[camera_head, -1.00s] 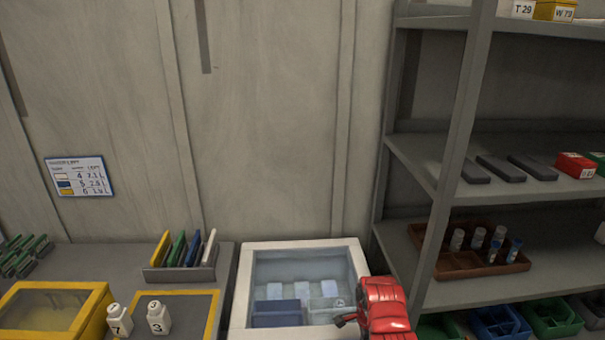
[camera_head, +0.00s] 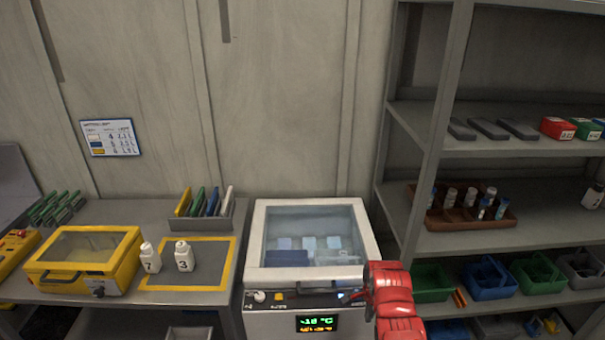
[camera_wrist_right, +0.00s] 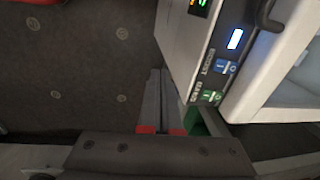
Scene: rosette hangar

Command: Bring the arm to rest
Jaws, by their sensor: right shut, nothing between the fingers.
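My right arm (camera_head: 392,300) is red and stands at the front right corner of a white freezer box. Its gripper shows only as a small dark part there, largely hidden by the arm. In the right wrist view my right gripper (camera_wrist_right: 161,80) has its two grey fingers close together, with nothing between them, over the dark floor (camera_wrist_right: 75,75) beside the freezer's front panel. My left gripper is in neither view.
The white freezer (camera_head: 258,235) has a glass lid, down, and a lit display (camera_head: 317,323). A yellow case (camera_head: 82,260), white bottles (camera_head: 184,257) and a rack (camera_head: 205,210) stand on the left bench. A grey shelf (camera_head: 440,145) with bins is close on the right.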

